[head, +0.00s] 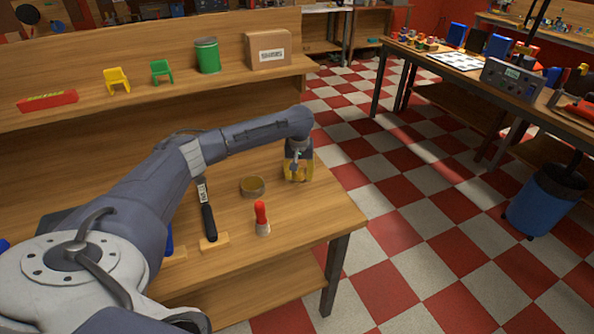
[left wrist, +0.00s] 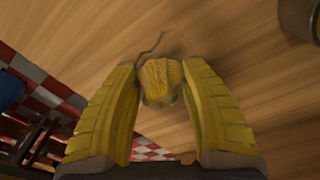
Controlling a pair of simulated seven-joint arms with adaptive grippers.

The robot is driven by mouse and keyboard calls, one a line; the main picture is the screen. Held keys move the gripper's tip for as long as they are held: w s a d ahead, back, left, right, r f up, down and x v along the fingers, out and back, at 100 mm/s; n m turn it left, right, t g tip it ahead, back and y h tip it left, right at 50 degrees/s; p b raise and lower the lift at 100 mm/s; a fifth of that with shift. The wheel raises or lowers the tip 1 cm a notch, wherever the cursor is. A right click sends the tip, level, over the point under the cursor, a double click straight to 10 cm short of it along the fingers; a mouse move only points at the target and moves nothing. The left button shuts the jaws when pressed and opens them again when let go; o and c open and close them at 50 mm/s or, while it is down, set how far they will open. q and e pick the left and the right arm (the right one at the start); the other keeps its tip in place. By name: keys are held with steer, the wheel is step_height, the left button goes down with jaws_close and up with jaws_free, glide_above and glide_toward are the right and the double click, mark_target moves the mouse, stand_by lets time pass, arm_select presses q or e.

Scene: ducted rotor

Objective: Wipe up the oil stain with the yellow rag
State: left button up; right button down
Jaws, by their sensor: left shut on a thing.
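My left gripper (head: 298,172) is low over the right end of the workbench (head: 325,212), fingers pointing down. In the left wrist view its two yellow fingers (left wrist: 160,105) stand on both sides of the bunched yellow rag (left wrist: 160,82), and it is shut on it. The rag is at or just above the wood; contact is hard to tell. A faint dark smudge with a thin curved dark streak (left wrist: 150,47) shows on the wood around the rag, seemingly the oil stain, partly hidden by the rag. My right gripper is not in view.
A round tin (head: 252,188) stands left of the gripper. A red-topped bottle (head: 261,218) and a black-handled tool (head: 208,215) are nearer the front. The bench's right edge is close to the gripper. A shelf (head: 130,103) with several items runs behind.

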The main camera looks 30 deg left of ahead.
mark_target(304, 186)
arm_select(q)
steer(key=shift+s+d+f, duration=0.15)
steer(key=shift+s+d, duration=0.5)
steer(key=shift+d, duration=0.35)
steer(key=shift+s+d+f, duration=0.15)
steer(key=shift+s+d, duration=0.5)
steer(key=shift+d, duration=0.3)
steer(key=shift+w+r, duration=0.1)
steer(key=shift+r, duration=3.05)
steer(key=shift+a+r, duration=0.1)
steer(key=shift+r, duration=1.4)
